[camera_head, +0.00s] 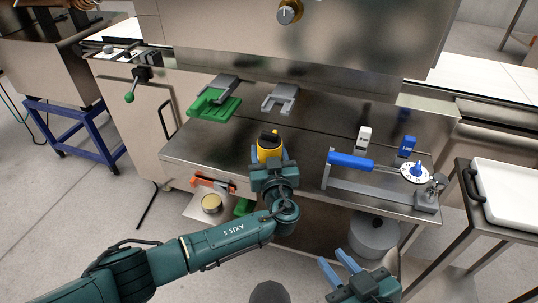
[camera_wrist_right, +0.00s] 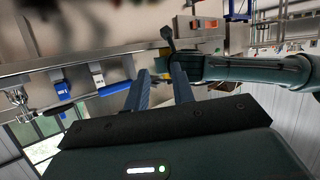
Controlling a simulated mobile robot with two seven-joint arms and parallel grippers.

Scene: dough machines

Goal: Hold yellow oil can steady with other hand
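The yellow oil can (camera_head: 269,152), with a dark top, is upright at the front edge of the steel worktop in the head view. My left gripper (camera_head: 269,163) comes at it from the front and appears shut on it, its fingers at the can's sides. My right gripper (camera_head: 333,262) is open and empty, low in front of the worktop, right of and apart from the can. In the right wrist view its two blue fingers (camera_wrist_right: 160,85) stand apart with nothing between them. The can is mostly hidden there behind my left arm's end.
On the worktop (camera_head: 325,128) are a green bracket (camera_head: 214,105), a grey bracket (camera_head: 281,98) and a blue-handled device with a dial (camera_head: 415,172). A tin (camera_head: 211,203) and a grey pot (camera_head: 373,236) are below. A white tray (camera_head: 508,196) stands right.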

